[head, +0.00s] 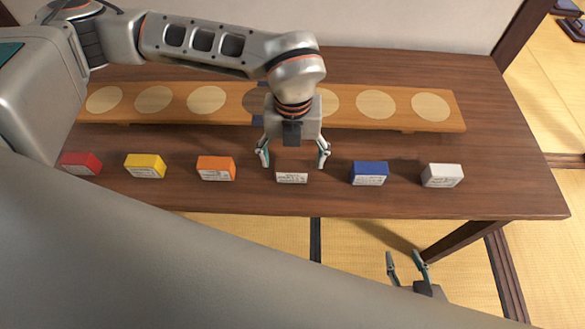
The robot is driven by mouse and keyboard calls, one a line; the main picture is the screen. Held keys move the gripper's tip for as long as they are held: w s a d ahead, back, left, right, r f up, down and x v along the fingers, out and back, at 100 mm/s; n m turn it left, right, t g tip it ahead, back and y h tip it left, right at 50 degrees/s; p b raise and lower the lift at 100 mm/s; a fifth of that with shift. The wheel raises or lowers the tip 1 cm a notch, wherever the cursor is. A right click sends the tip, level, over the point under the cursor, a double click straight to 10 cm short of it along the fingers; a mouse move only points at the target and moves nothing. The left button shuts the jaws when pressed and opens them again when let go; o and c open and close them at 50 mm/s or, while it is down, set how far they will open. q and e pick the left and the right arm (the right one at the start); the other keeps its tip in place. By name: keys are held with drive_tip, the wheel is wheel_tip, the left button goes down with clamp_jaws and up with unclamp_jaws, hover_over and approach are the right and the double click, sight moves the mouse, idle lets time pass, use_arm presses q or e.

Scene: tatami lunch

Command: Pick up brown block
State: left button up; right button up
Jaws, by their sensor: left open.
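A block with a white label on its front face (292,178) stands on the table in line with the other blocks. Its top is mostly hidden under my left gripper, and what shows blends with the brown table, so its colour is hard to tell; no other block looks brown. My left gripper (294,161) is open just over this block, with one finger on each side and a gap to it. My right gripper (406,260) is open and empty, in front of the table's near edge.
Red (80,163), yellow (145,166) and orange (216,168) blocks stand to the left; blue (369,173) and white (442,176) ones to the right. Behind is a wooden board (455,112) with several pale circles. The dark table (500,150) is clear at the right.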

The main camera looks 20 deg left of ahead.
sight(292, 165)
use_arm(q)
wheel_tip(292, 165, down, 3)
drive_tip(key=shift+a+f, duration=0.1)
drive_tip(key=c, duration=1.2)
drive_tip(key=shift+r, duration=0.2)
